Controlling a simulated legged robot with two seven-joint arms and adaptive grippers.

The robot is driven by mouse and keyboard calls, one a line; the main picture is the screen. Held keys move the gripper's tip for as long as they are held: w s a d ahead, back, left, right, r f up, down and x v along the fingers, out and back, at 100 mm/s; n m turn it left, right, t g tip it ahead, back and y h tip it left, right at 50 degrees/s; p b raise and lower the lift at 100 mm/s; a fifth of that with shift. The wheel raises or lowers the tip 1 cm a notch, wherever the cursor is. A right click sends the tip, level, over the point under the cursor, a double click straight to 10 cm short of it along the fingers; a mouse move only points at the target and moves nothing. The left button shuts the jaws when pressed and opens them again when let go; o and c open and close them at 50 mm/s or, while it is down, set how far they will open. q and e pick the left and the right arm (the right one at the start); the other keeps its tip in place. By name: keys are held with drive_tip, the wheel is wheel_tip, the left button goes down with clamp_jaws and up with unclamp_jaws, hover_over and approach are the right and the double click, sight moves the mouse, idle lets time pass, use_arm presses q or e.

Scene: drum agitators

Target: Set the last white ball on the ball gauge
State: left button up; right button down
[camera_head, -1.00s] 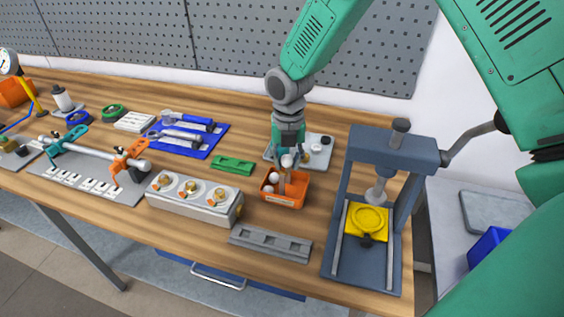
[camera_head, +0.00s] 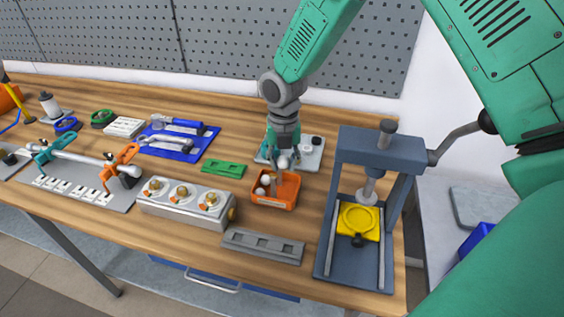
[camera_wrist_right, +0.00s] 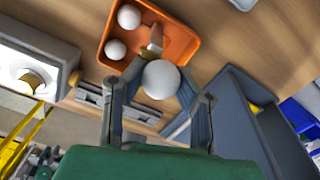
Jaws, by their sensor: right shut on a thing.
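My right gripper (camera_head: 282,166) is above the back part of an orange tray (camera_head: 290,200). It is shut on a white ball, which shows between the fingers in the wrist view (camera_wrist_right: 161,80). In that view two other white balls, one near the rim (camera_wrist_right: 129,17) and one below it (camera_wrist_right: 115,50), lie inside the tray. A grey bar with a row of recesses (camera_head: 262,245) lies in front of the tray, apart from it. It may be the ball gauge, but I cannot tell for sure. My left gripper is not in view.
A dark grey press (camera_head: 345,150) with a yellow fixture stands right of the tray. A grey block with brass fittings (camera_head: 185,205) stands left of it. A green plate (camera_head: 223,169) and a light tray (camera_head: 310,158) lie nearby.

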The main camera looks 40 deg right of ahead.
drive_tip(key=shift+a, duration=0.1)
drive_tip(key=shift+w+a, duration=0.1)
drive_tip(key=shift+a, duration=0.25)
drive_tip(key=shift+a, duration=0.7)
idle(0.4)
drive_tip(key=shift+w+f+p, duration=0.1)
drive_tip(key=shift+f+p, duration=0.1)
drive_tip(key=shift+p, duration=0.25)
drive_tip(key=c, duration=1.2)
unclamp_jaws()
wheel_tip(320, 180, up, 12)
